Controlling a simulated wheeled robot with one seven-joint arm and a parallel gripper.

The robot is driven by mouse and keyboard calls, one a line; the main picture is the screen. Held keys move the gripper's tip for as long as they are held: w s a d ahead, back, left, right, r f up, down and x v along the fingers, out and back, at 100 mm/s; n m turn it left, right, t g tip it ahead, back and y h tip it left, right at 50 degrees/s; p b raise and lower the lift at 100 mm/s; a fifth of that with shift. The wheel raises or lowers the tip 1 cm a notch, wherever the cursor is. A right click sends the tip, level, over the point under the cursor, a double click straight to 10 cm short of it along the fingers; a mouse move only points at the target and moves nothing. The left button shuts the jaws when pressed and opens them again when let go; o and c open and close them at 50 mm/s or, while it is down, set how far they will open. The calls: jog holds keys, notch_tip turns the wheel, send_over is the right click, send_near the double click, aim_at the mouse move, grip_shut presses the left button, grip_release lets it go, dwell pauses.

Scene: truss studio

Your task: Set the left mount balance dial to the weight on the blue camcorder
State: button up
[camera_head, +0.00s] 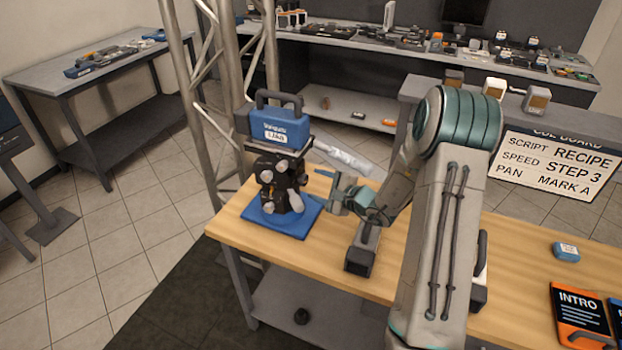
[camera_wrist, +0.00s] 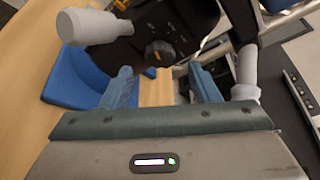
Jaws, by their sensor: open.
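The blue camcorder (camera_head: 279,127) sits on top of the black left mount (camera_head: 268,168). A white label is on its side, but the weight is too small to read surely. The mount has several pale knobs and stands on a blue base plate (camera_head: 305,216). In the wrist view, a small dark round knob (camera_wrist: 160,53) on the mount faces my gripper (camera_wrist: 163,90); I cannot tell whether it is the balance dial. My gripper is open, and its two blue-grey fingers are apart, short of this knob, with nothing between them. It also shows right of the mount in the head view (camera_head: 332,190).
A pale handle (camera_wrist: 88,27) juts from the mount at upper left in the wrist view. A dark block (camera_head: 360,258) stands on the wooden table (camera_head: 290,252) near my arm. A truss post (camera_head: 195,110) rises behind.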

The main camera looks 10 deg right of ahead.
aim_at(307, 181)
jog(key=shift+p+x, duration=0.3)
jog(key=shift+x, duration=1.45)
jog(key=shift+s, duration=0.1)
jog(key=c, duration=1)
jog(key=shift+o, duration=0.2)
jog(key=m+g, duration=0.1)
jog(key=m+g+p, duration=0.1)
jog(key=m, duration=0.1)
jog(key=shift+d+r+m+y, duration=0.1)
jog(key=shift+r+m+y, duration=0.1)
jog(key=shift+m+y, duration=0.15)
jog(key=shift+w+m+g+y+p, duration=0.2)
jog(key=shift+m+g+y+p, duration=0.45)
jog(key=shift+m+g+p, duration=0.85)
jog(key=shift+f+m, duration=0.1)
jog(key=shift+m, duration=0.15)
